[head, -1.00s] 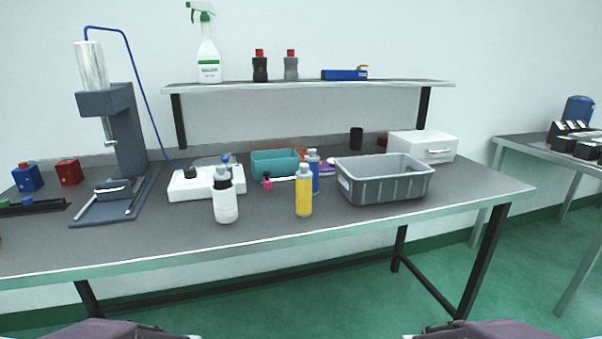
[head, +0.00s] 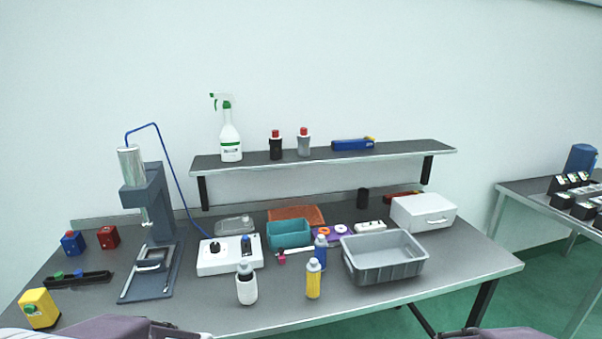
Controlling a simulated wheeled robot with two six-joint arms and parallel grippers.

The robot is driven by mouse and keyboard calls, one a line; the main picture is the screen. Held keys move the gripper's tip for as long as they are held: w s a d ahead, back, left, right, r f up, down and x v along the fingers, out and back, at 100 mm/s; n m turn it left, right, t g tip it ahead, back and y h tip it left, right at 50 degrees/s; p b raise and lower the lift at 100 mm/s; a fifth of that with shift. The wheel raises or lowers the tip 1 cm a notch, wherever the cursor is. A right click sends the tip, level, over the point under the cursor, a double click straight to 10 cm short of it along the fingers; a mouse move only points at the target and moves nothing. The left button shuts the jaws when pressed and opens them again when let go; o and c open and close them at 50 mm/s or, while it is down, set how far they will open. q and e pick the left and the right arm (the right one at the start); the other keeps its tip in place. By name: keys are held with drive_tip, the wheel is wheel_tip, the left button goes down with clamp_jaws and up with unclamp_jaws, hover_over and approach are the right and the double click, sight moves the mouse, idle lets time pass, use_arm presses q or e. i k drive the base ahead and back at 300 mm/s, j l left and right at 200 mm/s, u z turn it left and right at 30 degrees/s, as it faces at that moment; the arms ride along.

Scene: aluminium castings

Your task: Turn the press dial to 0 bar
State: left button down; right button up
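The grey press (head: 160,225) stands on the left of the bench, with a clear cylinder (head: 131,163) on top. A blue hose (head: 172,165) runs from it down to a white control box (head: 216,268). On the box a black round knob (head: 217,246) sits at left, probably the press dial. Its marks and pointer are too small to read. A blue-topped part (head: 246,246) shows at the box's right, partly behind a white bottle (head: 247,288). Neither of my grippers shows; only parts of my arms show at the bottom edge.
A yellow bottle (head: 314,279) and a blue bottle (head: 321,250) stand right of the white bottle. A yellow box (head: 39,309) is at the front left. A shelf (head: 370,151) overhangs the back.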

sight(214, 246)
drive_tip(key=i+j+u, duration=0.5)
drive_tip(key=j, duration=0.25)
drive_tip(key=i+j+u, duration=0.5)
drive_tip(key=i, duration=0.35)
